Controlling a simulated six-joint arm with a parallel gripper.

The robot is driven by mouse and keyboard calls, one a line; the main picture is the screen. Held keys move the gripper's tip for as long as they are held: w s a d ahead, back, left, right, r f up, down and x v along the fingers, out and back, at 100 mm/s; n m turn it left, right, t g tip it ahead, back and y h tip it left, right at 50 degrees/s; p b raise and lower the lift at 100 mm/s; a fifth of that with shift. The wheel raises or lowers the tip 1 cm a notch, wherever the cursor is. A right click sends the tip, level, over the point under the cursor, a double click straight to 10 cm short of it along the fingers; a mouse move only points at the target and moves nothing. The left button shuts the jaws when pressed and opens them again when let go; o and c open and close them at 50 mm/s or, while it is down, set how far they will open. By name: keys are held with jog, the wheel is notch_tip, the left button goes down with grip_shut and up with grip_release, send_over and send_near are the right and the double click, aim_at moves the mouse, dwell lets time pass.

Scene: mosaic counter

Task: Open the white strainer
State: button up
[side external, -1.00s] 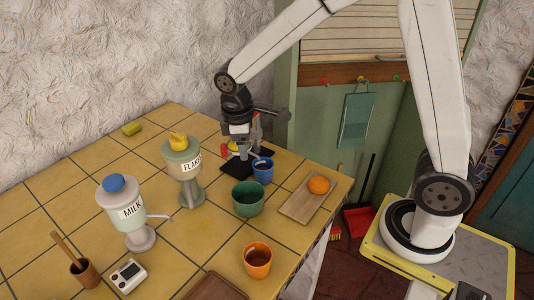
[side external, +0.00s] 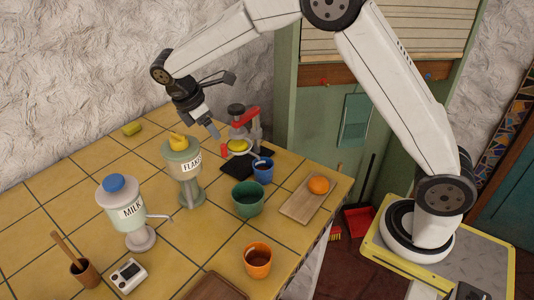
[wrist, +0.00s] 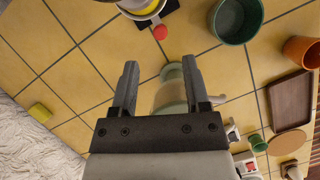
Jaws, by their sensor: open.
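I cannot clearly single out a white strainer. In the wrist view, a round pale and yellow part (wrist: 145,8) with a red knob (wrist: 160,33) shows at the top edge, cut off. My gripper (side external: 213,132) is open and empty, in the air between the press and the FLAKES dispenser (side external: 184,160). In the wrist view my gripper (wrist: 160,68) shows its fingers apart, touching nothing that I can see.
A blue cup (side external: 263,171), a green pot (side external: 248,199) and a wooden tray with an orange (side external: 319,185) stand right of the dispenser. The MILK dispenser (side external: 127,208) and an orange cup (side external: 257,260) are nearer.

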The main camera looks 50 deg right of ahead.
aim_at(223, 145)
jog(key=shift+x, duration=3.85)
grip_shut()
